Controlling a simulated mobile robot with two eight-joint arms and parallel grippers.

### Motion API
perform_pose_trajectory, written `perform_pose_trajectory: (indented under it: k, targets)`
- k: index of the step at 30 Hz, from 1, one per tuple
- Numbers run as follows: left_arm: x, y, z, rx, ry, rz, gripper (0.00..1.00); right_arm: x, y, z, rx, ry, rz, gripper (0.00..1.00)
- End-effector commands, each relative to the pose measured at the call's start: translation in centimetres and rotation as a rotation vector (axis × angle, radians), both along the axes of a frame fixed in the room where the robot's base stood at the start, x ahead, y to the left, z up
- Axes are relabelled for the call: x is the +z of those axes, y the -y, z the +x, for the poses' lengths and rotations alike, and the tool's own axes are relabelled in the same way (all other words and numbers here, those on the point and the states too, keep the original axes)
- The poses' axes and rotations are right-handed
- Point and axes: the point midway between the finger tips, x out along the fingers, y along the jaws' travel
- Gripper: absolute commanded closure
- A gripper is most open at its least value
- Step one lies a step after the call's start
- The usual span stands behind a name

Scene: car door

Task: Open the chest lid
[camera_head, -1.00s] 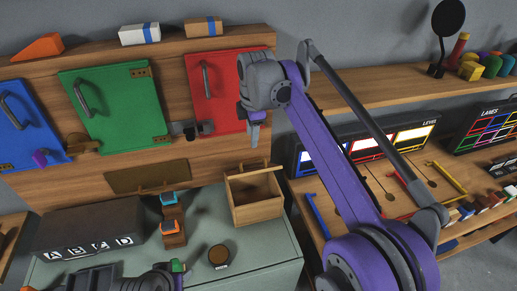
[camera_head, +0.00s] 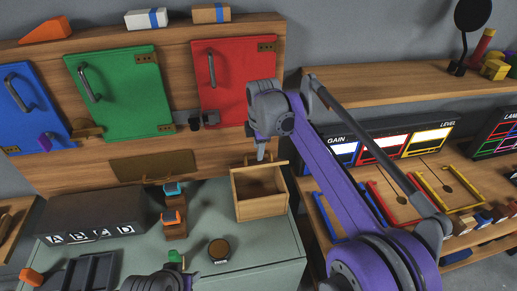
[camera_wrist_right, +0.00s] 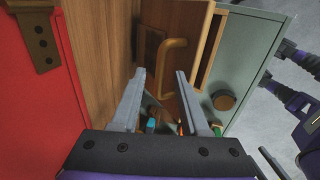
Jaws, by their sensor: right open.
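The wooden chest (camera_head: 264,208) stands on the grey-green cabinet. My right gripper (camera_head: 261,153) is above the chest's back edge, pointing down. In the right wrist view its fingers (camera_wrist_right: 160,82) are apart and empty, with the handle beyond and between them. No contact shows. My left gripper (camera_head: 158,283) is at the bottom edge, partly cut off; its fingers are unclear.
The red door (camera_head: 231,80) and wooden back wall are close behind my right gripper. The cabinet top (camera_head: 270,248) also bears a black lettered box (camera_head: 90,225), orange and teal blocks (camera_head: 173,218) and a round brown item (camera_head: 219,249). A shelf with panels is at right.

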Motion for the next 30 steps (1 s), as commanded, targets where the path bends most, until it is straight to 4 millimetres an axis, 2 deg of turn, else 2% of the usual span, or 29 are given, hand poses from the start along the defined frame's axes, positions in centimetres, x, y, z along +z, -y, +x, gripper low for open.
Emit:
perform_pose_trajectory:
  k: [9,11,17,30]
  targets:
    - [-0.01,0.00,0.00,0.000,0.000,0.000,0.50,-0.32,0.01,0.09,0.000,0.000,0.000,0.55]
    - [-0.01,0.00,0.00,0.000,0.000,0.000,0.50,-0.32,0.00,0.09,0.000,0.000,0.000,0.64]
    - [-0.01,0.00,0.00,0.000,0.000,0.000,0.50,-0.30,0.01,0.07,0.000,0.000,0.000,1.00]
    - [-0.01,0.00,0.00,0.000,0.000,0.000,0.50,-0.29,0.01,0.07,0.000,0.000,0.000,1.00]
